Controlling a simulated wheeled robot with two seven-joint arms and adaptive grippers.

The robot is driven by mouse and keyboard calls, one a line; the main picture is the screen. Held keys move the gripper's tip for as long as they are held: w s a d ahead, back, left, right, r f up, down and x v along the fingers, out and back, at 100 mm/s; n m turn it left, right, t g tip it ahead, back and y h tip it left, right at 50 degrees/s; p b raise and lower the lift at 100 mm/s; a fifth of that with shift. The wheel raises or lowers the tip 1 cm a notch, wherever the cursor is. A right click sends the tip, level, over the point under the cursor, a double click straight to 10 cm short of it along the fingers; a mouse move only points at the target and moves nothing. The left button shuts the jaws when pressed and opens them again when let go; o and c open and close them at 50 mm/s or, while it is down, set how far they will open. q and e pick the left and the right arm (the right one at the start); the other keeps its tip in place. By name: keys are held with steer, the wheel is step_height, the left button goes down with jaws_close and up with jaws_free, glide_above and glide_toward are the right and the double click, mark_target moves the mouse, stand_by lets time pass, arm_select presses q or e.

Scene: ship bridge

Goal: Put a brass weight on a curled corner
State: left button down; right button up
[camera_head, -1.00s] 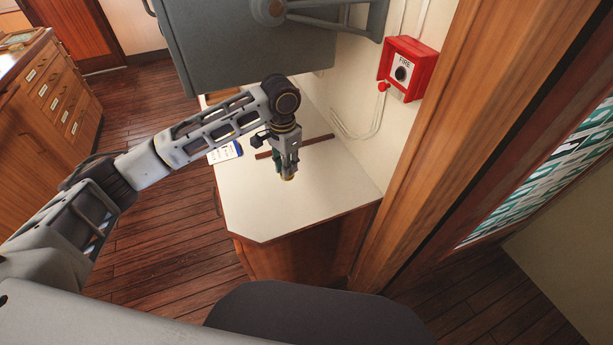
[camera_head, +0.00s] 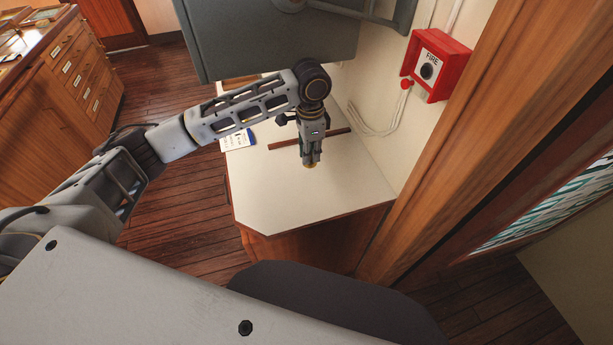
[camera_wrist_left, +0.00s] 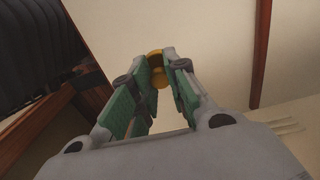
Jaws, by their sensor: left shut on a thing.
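My left gripper (camera_head: 310,160) points down over the white-topped counter (camera_head: 300,200). It is shut on a small brass weight (camera_head: 310,165), whose lower end shows below the fingertips. In the left wrist view the brass weight (camera_wrist_left: 157,67) sits between the green-padded fingertips (camera_wrist_left: 160,75). I cannot tell for sure how far it hangs above the counter. No curled corner shows in these frames. My right gripper is not in view.
A dark brown bar (camera_head: 308,139) lies on the counter behind the gripper. A white and blue card or booklet (camera_head: 237,138) lies at its left edge. A grey cabinet (camera_head: 265,45) hangs over the back. A red fire box (camera_head: 436,66) is on the right wall. The front counter top is clear.

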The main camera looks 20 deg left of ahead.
arm_select(q)
steer(key=shift+m, duration=1)
steer(key=shift+f, duration=0.1)
steer(key=shift+f, duration=2.4)
steer(key=shift+f+p, duration=0.35)
steer(key=shift+f, duration=2.15)
steer(key=shift+f, duration=0.1)
steer(key=c, duration=1.4)
jaws_free()
